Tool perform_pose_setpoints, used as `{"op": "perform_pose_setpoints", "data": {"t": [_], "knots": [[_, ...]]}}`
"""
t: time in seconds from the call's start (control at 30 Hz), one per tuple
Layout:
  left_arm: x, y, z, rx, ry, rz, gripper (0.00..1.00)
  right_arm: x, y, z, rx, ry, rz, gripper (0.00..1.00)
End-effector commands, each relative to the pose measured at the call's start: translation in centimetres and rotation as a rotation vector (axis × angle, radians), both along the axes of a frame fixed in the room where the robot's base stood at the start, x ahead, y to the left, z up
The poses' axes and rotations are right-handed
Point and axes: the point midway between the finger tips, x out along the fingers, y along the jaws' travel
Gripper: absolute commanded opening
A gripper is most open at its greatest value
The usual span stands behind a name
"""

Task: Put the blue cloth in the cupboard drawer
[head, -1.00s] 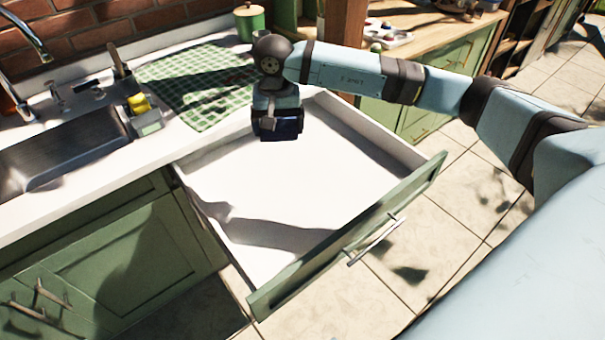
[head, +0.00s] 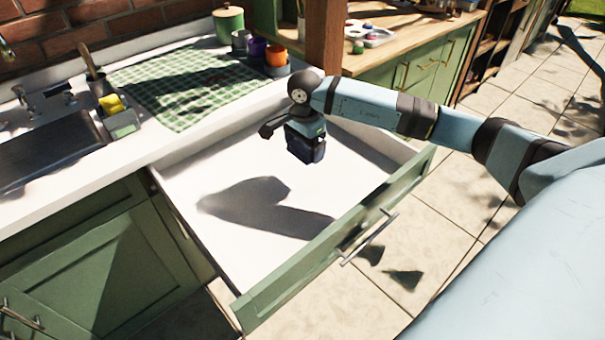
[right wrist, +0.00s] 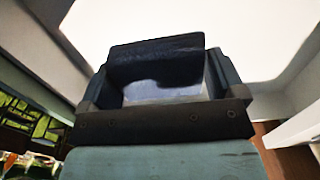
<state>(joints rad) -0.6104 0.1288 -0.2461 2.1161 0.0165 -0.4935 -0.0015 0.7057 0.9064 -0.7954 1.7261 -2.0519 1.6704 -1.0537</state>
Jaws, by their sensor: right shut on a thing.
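The blue cloth (head: 306,151) is a small, dark blue folded piece. My right gripper (head: 305,140) is shut on it and holds it over the open drawer (head: 200,190). In the right wrist view the cloth (right wrist: 155,60) sits between the two fingers (right wrist: 158,82), with the white drawer floor beyond. The drawer is pulled far out, white inside with a green front and metal handle, and looks empty. The shadow of my arm lies on its floor, apart from the cloth. My left gripper is not in view.
A green checked cloth (head: 185,85) lies on the white counter behind the drawer. Several cups, including an orange one (head: 276,56), and a green canister (head: 229,24) stand at the back. A sink (head: 45,150) and a caddy (head: 122,122) are at the left.

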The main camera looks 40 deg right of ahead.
Motion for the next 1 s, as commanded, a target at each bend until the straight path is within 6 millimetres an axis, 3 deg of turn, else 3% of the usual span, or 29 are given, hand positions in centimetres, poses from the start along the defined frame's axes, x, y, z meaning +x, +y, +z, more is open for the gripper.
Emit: {"op": "perform_pose_setpoints", "data": {"t": [0.1, 0.2, 0.43, 0.63, 1.0], "knots": [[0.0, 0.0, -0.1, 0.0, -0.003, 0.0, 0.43, -0.1, 0.1, -3.0, 0.002, 0.003, 0.0, 0.66], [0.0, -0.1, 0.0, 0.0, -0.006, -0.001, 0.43, -0.1, 0.1, -4.5, 0.001, 0.001, 0.001, 0.66], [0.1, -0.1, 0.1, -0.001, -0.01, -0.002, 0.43, 0.0, 0.1, -6.1, 0.002, 0.0, 0.001, 0.66], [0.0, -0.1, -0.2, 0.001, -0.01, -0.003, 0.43, 0.0, 0.1, -9.1, 0.002, 0.001, 0.002, 0.66], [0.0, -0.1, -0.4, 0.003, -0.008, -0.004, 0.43, 0.0, 0.0, -9.9, 0.0, 0.0, 0.002, 0.66]]}}
